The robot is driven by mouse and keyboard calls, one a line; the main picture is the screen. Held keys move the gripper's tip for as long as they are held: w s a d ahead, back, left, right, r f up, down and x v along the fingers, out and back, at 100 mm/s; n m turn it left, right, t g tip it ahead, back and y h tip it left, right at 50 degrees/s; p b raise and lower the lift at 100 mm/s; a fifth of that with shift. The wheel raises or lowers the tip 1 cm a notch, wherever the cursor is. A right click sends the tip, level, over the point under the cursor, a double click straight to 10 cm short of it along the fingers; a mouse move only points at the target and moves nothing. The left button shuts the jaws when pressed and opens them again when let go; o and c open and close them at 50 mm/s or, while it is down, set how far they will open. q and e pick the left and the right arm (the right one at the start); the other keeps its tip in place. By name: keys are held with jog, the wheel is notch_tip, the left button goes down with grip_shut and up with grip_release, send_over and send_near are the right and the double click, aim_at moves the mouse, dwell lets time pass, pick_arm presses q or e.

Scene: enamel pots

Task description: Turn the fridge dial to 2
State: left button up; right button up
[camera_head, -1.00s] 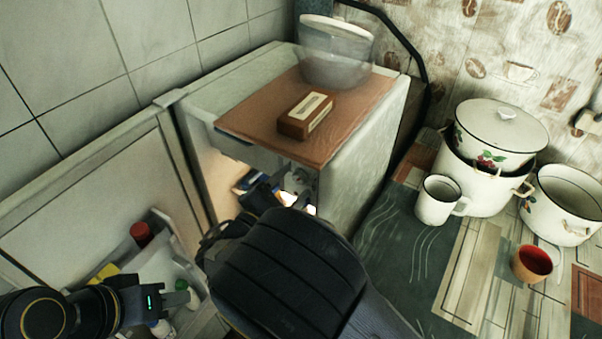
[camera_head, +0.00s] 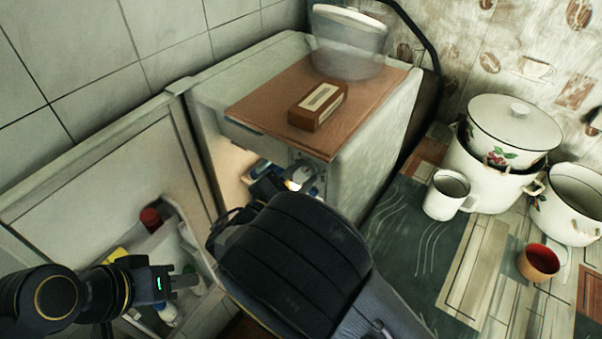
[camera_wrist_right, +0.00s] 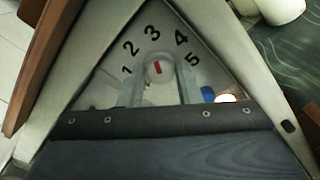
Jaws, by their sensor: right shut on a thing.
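The fridge (camera_head: 372,135) stands with its door (camera_head: 100,195) open to the left. In the right wrist view the fridge dial (camera_wrist_right: 158,72) is a pale round knob with a red mark. The numbers 1 to 5 are printed around it, and the mark points up, near the 3. My right gripper (camera_wrist_right: 161,78) is shut on the dial, with one finger on each side. In the head view my right arm hides most of the fridge opening. My left gripper (camera_head: 185,282) is in front of the open door's shelves, apart from the dial; its jaw gap is unclear.
A brown board (camera_head: 365,105) on the fridge top carries a small box (camera_head: 318,108) and a translucent-looking pot (camera_head: 348,45). Bottles and jars fill the door shelves. Enamel pots (camera_head: 490,175), a white mug (camera_head: 445,195) and an orange cup (camera_head: 538,262) stand on the right counter.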

jog(key=n+p, duration=0.3)
jog(key=n, duration=0.1)
jog(key=shift+r+n+p, duration=0.15)
jog(key=shift+n+p, duration=0.15)
jog(key=shift+p, duration=0.1)
jog(key=shift+n+p, duration=1.1)
jog(key=shift+n, duration=0.5)
jog(key=shift+f, duration=0.2)
jog(key=o, duration=1)
jog(key=shift+c, duration=0.2)
jog(key=shift+s+a, duration=0.1)
